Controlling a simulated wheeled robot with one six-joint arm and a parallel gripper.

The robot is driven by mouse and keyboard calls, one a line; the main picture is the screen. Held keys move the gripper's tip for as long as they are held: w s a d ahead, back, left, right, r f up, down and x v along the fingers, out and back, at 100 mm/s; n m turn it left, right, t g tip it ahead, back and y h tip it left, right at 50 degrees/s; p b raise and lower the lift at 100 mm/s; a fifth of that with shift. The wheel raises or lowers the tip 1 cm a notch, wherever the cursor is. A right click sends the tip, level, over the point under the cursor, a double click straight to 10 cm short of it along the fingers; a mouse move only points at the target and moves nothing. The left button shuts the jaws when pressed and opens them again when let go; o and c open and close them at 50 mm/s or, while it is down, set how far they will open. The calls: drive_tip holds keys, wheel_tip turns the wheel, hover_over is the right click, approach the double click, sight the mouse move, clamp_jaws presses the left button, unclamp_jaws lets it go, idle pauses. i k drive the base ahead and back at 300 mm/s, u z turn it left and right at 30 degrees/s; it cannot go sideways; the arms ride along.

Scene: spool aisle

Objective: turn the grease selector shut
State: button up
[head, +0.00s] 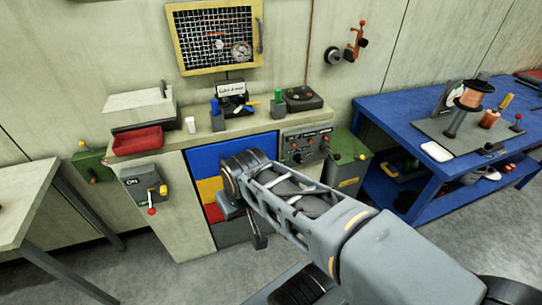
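I cannot tell for certain which fitting is the grease selector, as no label naming it is legible. Candidates are a grey box marked ON with a red-knobbed lever (151,210) pointing down, on the bench front at left, and a wall fitting with a red-tipped orange lever (357,40) at the upper right. A grey panel with several small knobs (306,146) is on the bench front at right. My arm reaches in from the lower right to the bench front. My gripper (259,241) seems to hang low behind the arm, mostly hidden; its fingers cannot be made out.
The bench top (205,133) carries a red tray (138,141), a white cup and small tools. Green boxes stand at both bench ends. A blue table (400,112) with spools is at right, a pale table (22,190) at left. Grey floor is open between.

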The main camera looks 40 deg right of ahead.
sight(297, 158)
drive_tip(key=z, duration=0.15)
drive_tip(key=i, duration=0.65)
drive_tip(key=z, duration=0.9)
drive_tip(key=i, duration=0.3)
drive_tip(key=z, duration=0.3)
